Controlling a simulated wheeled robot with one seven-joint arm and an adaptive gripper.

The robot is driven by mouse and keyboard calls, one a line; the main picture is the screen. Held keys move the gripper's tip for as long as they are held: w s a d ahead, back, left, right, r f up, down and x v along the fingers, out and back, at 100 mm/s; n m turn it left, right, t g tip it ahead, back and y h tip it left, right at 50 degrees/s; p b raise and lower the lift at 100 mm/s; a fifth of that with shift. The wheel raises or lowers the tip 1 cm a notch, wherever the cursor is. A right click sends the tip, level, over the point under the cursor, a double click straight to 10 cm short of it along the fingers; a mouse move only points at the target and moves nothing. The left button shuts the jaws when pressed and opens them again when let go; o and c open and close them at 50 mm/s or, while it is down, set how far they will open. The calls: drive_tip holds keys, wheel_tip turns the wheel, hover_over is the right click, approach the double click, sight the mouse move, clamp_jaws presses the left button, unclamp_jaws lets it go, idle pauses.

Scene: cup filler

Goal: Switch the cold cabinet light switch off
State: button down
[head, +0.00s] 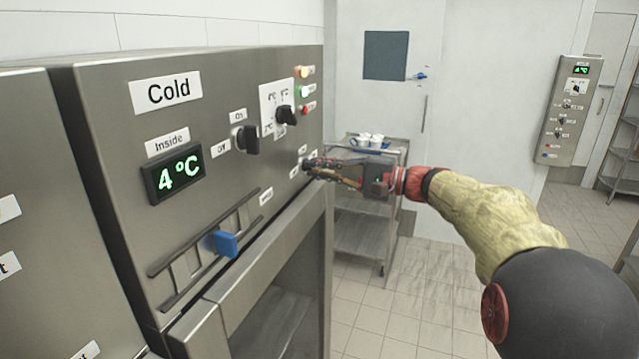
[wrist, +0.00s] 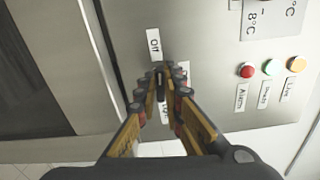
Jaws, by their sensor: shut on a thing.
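The cold cabinet panel (head: 100,110) is on the left in the head view, with a "Cold" label and a green 4 °C display. My gripper (head: 312,165) is at its lower right part, among small labels. In the wrist view my gripper (wrist: 160,76) is shut on the small light switch, which is mostly hidden between the fingertips. An "Off" label (wrist: 154,43) is just beyond the fingertips. Other labels beside them are partly covered. I cannot tell which way the switch lever points.
A black On/Off knob (head: 247,140), a temperature dial (head: 286,115) and red, green and amber lamps (head: 304,90) are on the same panel. A blue slider (head: 226,243) is lower down. A cart (head: 365,225) with cups stands behind. A second panel (head: 570,110) is at right.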

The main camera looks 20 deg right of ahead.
drive_tip(key=shift+f+n+b, duration=0.2)
drive_tip(key=shift+n+b, duration=0.3)
drive_tip(key=shift+b, duration=0.15)
drive_tip(key=c, duration=1.9)
unclamp_jaws()
drive_tip(key=shift+r, duration=0.1)
drive_tip(key=v, duration=1.2)
drive_tip(key=shift+w, duration=0.1)
